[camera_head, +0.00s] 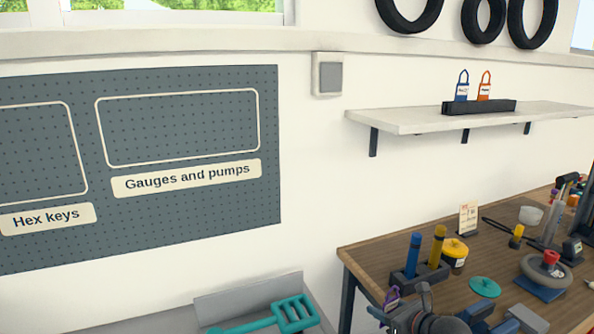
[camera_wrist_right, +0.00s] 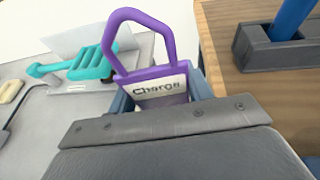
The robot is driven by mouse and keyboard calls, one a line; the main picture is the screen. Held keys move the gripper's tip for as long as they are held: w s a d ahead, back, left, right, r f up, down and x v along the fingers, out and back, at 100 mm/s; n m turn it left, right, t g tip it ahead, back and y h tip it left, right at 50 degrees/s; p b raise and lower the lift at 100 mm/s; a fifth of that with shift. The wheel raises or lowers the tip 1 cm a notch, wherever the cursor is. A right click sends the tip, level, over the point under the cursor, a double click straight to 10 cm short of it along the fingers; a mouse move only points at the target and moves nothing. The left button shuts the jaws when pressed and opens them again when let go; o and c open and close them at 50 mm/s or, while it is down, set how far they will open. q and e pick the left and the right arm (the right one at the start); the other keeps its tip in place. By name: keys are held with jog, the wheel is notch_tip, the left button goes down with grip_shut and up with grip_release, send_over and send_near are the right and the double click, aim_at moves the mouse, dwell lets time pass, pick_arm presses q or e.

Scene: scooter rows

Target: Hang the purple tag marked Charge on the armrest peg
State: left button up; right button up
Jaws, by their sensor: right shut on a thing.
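The purple tag (camera_wrist_right: 158,86) has a tall loop and a white label reading "Charge". My right gripper (camera_wrist_right: 162,100) is shut on the tag's body, with the loop standing free above the jaws. In the head view the tag (camera_head: 391,296) is small at the bottom edge, beside the left end of the workbench, with my right gripper (camera_head: 392,312) below it. No armrest peg can be made out in either view. My left gripper is in neither view.
The wooden workbench (camera_head: 387,247) carries a holder with blue and yellow handles (camera_head: 425,262), a yellow pot (camera_head: 455,252) and a teal lid (camera_head: 484,286). A teal slotted tool (camera_head: 292,314) lies on a grey surface to the left. A shelf (camera_head: 420,121) holds blue and orange tags.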

jog(key=shift+s+a, duration=0.3)
jog(key=shift+s, duration=0.05)
jog(key=shift+s+a+f, duration=0.6)
jog(key=shift+a+f, duration=0.15)
jog(key=shift+f, duration=0.1)
jog(key=shift+r, duration=0.1)
